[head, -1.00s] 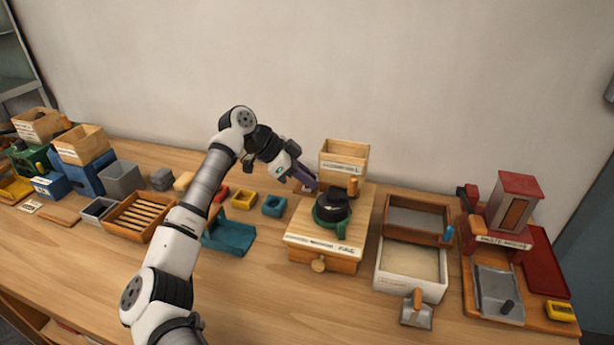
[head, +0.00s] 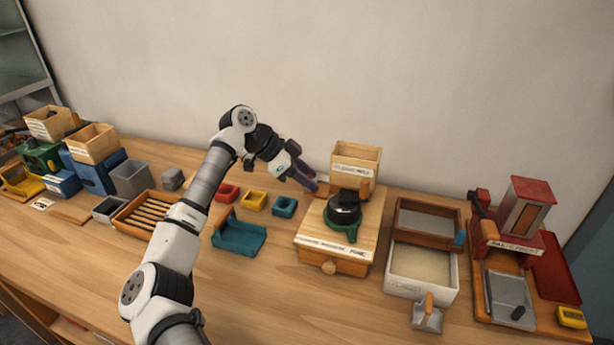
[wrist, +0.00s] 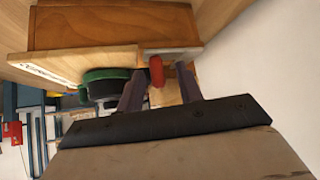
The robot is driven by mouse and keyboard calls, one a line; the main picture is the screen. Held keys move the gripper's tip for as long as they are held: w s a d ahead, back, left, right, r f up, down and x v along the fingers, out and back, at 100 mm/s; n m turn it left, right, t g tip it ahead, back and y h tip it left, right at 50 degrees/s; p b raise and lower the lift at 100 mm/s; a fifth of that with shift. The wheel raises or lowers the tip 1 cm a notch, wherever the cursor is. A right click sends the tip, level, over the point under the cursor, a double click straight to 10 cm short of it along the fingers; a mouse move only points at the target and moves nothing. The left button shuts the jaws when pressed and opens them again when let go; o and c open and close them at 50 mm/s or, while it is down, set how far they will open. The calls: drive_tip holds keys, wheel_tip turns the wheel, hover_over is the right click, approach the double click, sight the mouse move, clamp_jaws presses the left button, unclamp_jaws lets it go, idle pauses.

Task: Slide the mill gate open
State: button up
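The mill is a wooden box (head: 343,250) with a dark round top and green ring (head: 345,208), and a wooden hopper (head: 355,158) stands behind it. In the wrist view the hopper (wrist: 115,28) fills the top. A pale gate plate (wrist: 174,55) with a red knob (wrist: 156,71) shows at the hopper's lower edge. My gripper (wrist: 160,90) is open, its two fingers apart with the red knob between them. I see a gap by the knob, and contact cannot be told. In the head view my gripper (head: 313,184) is just left of the hopper.
The mill's green ring (wrist: 100,80) lies close to one finger. A white bin (head: 421,288) and a red machine (head: 520,225) stand to the right. The wall is behind.

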drive_tip(key=b+v, duration=0.2)
drive_tip(key=v, duration=1.1)
drive_tip(key=shift+a+r+b, duration=0.25)
drive_tip(key=shift+a+b, duration=0.05)
drive_tip(key=shift+b, duration=0.1)
